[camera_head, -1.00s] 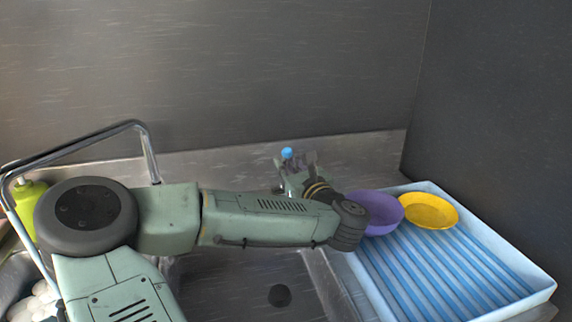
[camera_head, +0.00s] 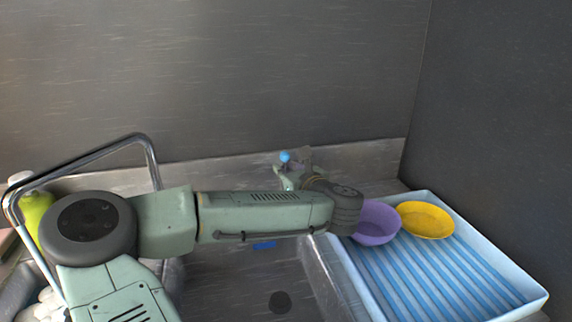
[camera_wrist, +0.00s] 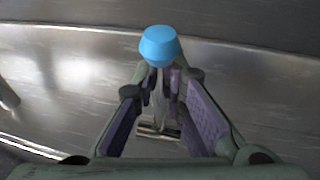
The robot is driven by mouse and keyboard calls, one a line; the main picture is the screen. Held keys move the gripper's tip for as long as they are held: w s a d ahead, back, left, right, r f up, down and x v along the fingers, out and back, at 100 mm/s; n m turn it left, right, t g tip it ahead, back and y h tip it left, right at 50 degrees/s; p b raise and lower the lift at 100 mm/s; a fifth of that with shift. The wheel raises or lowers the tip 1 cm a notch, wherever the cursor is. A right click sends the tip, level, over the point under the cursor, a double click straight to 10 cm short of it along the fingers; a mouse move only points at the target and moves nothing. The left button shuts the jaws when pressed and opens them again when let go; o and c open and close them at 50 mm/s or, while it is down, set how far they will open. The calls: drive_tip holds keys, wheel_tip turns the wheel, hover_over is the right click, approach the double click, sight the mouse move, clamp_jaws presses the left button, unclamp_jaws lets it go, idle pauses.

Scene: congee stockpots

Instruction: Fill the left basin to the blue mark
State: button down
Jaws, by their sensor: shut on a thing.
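A metal basin (camera_head: 235,285) with a dark round drain (camera_head: 281,302) lies below my arm in the head view. A blue mark (camera_head: 265,245) shows on its back wall, just under my forearm. No water is visible in the part I see. A blue knob (camera_head: 285,157) stands on the back ledge, and in the wrist view it appears as a blue cap (camera_wrist: 160,45) at the fingertips. My gripper (camera_wrist: 164,78) is shut on the knob's grey stem below the cap. In the head view my gripper (camera_head: 288,172) is partly hidden by my wrist.
A bent chrome pipe (camera_head: 152,160) rises at left, near a green bottle (camera_head: 38,208) and white round things (camera_head: 45,300). At right, a blue ribbed tray (camera_head: 440,275) holds a purple bowl (camera_head: 377,224) and a yellow bowl (camera_head: 427,220). A metal wall stands behind.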

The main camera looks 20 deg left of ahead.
drive_tip(key=shift+w+a+g+h, duration=0.7)
drive_tip(key=shift+w+g+h, duration=0.1)
drive_tip(key=shift+w, duration=0.15)
drive_tip(key=shift+r, duration=0.1)
drive_tip(key=c, duration=1.6)
unclamp_jaws()
drive_tip(key=v, duration=1.2)
drive_tip(key=shift+d, duration=0.1)
